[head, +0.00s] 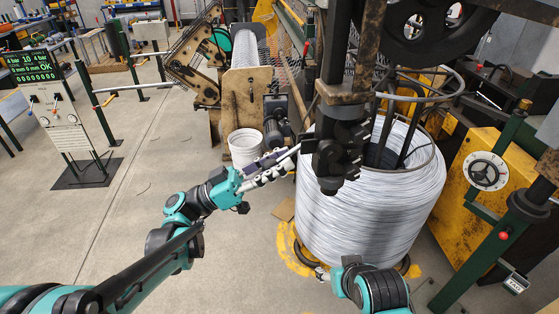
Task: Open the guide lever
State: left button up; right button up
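A dark guide block (338,150) hangs from a vertical post in front of the large wire coil. A small dark piece juts from its left side, but I cannot tell for sure whether this is the guide lever. My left gripper (285,160) reaches from the left, with its fingertips pointing at that side of the block. Its tips overlap or nearly meet the jutting piece; I cannot tell whether they touch. The finger gap is too small to read. My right arm shows at the bottom, below the coil, with a grey tip (321,273) whose finger state is unclear.
The big coil of pale wire (370,220) stands on a yellow-marked floor ring. A white bucket (245,148) stands behind my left gripper. A yellow cabinet with a handwheel (486,172) is at the right. A control display (31,68) stands far left. The left floor is mostly clear.

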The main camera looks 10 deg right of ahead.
pick_arm(q)
jog(key=shift+a, duration=0.1)
jog(key=v, duration=1.2)
